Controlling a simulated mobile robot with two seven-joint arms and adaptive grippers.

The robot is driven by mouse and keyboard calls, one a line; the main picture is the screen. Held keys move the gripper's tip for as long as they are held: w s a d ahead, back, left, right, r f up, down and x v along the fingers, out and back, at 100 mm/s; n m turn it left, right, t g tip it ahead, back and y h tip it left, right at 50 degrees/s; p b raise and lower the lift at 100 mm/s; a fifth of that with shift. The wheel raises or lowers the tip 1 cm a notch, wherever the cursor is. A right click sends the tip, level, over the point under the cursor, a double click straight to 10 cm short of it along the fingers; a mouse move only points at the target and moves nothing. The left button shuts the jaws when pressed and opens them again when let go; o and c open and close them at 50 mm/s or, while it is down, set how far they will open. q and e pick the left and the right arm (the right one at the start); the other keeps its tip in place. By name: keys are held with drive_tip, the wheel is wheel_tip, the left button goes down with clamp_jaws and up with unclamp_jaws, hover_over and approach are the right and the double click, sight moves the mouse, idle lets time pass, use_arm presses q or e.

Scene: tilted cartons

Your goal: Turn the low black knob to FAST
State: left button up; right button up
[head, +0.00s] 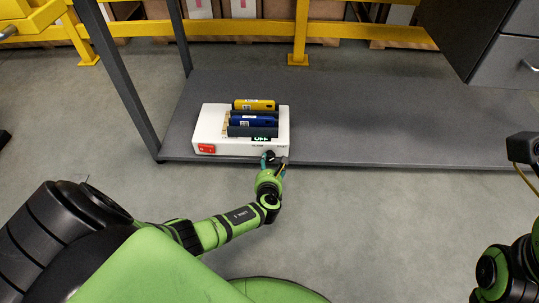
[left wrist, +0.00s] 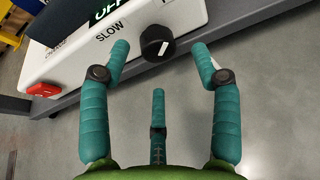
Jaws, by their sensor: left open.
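The low black knob (left wrist: 154,45) sits on the front face of a white device (left wrist: 75,65), just right of the word SLOW. The left gripper (left wrist: 160,52) is open, with two teal fingertips on either side of the knob and a third finger below. I cannot tell whether any fingertip touches it. In the head view the left gripper (head: 273,160) is at the front right of the white device (head: 215,125) and largely hides the knob. A green OFF display sits above the knob. The right gripper is not in view.
A red switch (head: 206,148) is at the device's left front. Yellow (head: 254,105) and blue (head: 252,121) cylinders lie on top. The device stands near the front edge of a grey platform (head: 400,120), which is clear to the right. A dark post (head: 115,75) rises at left.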

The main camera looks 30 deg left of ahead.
use_arm(q)
drive_tip(key=v, duration=0.8)
drive_tip(key=shift+d+r, duration=0.1)
